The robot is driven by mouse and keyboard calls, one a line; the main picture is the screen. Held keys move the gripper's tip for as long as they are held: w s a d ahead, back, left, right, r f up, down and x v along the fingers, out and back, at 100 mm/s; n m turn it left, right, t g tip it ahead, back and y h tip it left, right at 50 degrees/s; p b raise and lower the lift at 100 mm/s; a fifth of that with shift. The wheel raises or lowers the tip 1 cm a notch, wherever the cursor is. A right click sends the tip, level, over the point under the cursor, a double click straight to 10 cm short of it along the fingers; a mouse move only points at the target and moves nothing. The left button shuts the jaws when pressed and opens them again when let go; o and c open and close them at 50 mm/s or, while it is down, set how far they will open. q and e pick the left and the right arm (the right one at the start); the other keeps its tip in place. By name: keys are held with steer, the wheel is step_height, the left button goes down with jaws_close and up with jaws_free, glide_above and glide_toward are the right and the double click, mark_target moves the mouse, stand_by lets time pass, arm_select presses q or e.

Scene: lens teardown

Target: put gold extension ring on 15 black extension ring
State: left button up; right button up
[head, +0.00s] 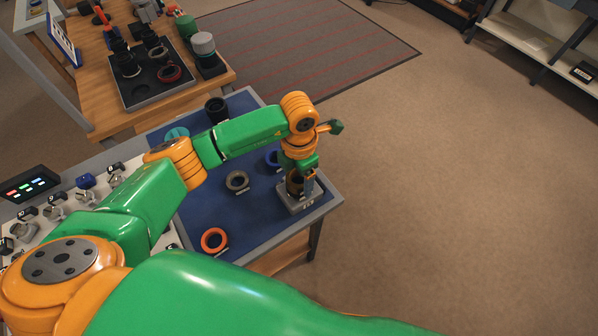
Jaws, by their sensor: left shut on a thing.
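My left gripper (299,178) points down at the right end of the blue-matted table. It is shut on a small ring-shaped part with a dark and gold look (293,184), which I take to be the gold extension ring. The part is at a light grey block (293,206) with a small label on its front. The fingers hide much of the part, and I cannot tell whether a black ring is beneath it or whether they touch. My right gripper is not in view.
The blue mat (200,205) holds a grey ring (237,181), an orange ring (214,240), a blue ring (272,157), a teal ring (177,133) and a black cylinder (216,108). A wooden table (100,95) with a grey tray stands behind. Floor at right is clear.

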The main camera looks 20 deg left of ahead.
mark_target(299, 177)
arm_select(q)
steer(key=shift+f+b, duration=0.3)
steer(key=shift+b, duration=0.05)
steer(key=o, duration=1.3)
steer(key=shift+r, duration=0.45)
step_height(299, 177, up, 12)
steer(key=shift+f+b, duration=0.2)
steer(key=shift+b, duration=0.75)
